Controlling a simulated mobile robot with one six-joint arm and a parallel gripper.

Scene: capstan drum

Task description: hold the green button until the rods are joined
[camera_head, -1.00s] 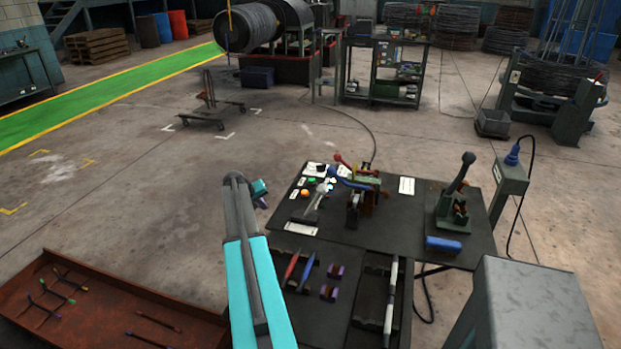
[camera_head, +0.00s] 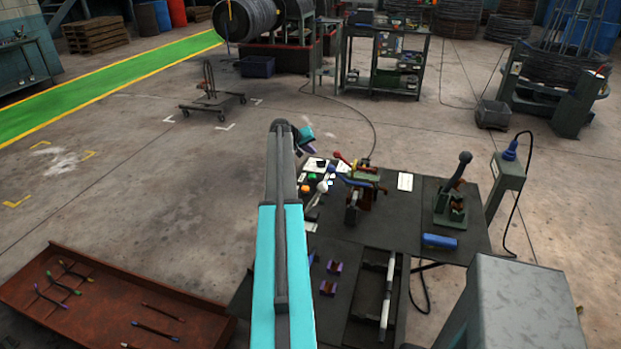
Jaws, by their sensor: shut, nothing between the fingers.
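The green button (camera_head: 312,176) sits on the dark bench, just behind an orange button (camera_head: 305,189), close to the right of my arm. My gripper (camera_head: 308,147) is at the far end of my teal and grey arm, above and beyond the buttons in the picture. It is small here, shut and empty, and appears apart from the green button. The joining machine (camera_head: 358,195), with red and blue levers, stands right of the buttons. Whether rods sit in it is too small to tell. My arm hides the bench's left part.
A green lever tool (camera_head: 450,205) and a blue block (camera_head: 440,241) are on the bench's right. A striped rod (camera_head: 387,290) lies in a front tray. A rusty tray (camera_head: 100,310) with several short rods is at lower left. Open floor (camera_head: 150,215) lies left.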

